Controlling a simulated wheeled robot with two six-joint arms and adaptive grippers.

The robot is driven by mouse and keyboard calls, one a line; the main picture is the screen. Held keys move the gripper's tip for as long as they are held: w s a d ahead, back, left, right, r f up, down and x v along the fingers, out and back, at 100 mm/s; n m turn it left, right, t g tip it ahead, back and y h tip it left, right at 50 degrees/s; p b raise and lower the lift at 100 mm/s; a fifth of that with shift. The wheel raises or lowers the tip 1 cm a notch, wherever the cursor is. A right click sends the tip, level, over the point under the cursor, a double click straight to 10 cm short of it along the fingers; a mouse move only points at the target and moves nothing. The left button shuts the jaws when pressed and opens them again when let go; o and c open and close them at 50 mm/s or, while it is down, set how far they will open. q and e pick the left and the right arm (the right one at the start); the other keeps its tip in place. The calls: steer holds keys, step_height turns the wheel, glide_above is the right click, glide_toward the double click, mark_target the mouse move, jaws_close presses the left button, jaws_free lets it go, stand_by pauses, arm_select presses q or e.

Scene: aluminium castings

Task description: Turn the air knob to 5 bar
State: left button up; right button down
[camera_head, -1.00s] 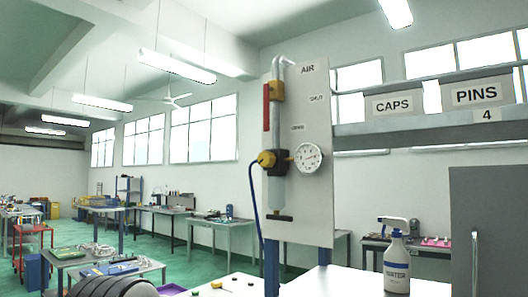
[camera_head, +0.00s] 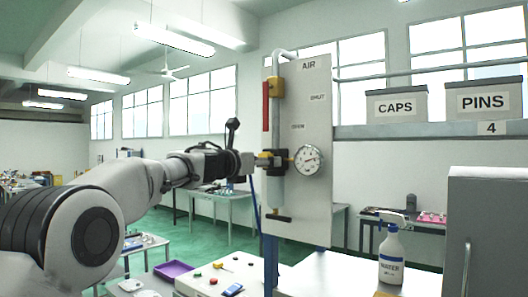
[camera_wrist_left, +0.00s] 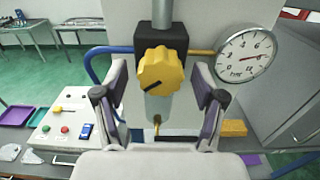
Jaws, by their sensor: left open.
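The yellow lobed air knob (camera_wrist_left: 158,70) sits on the front of a black regulator block (camera_wrist_left: 176,42), with a dark mark at its lower left. My left gripper (camera_wrist_left: 158,96) is open, its two fingers on either side of the knob with visible gaps. In the head view my left gripper (camera_head: 256,161) is at the regulator and mostly hides the knob. The round white gauge (camera_wrist_left: 247,56) is right of the knob, its red needle pointing right and slightly up; the exact reading is too small to tell. The gauge also shows in the head view (camera_head: 307,160). My right gripper is out of view.
The white AIR panel (camera_head: 318,205) carries a red lever (camera_head: 266,106) above the regulator. A blue hose (camera_wrist_left: 98,60) runs left of it. A control box (camera_wrist_left: 66,128) is below left. A WATER bottle (camera_head: 391,258) and grey cabinet (camera_head: 487,230) are at right.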

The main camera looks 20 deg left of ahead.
arm_select(q)
steer(key=shift+w+d+r, duration=0.15)
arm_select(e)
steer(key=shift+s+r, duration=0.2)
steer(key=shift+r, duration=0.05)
arm_select(q)
steer(key=c, duration=1.1)
steer(key=shift+n, duration=0.3)
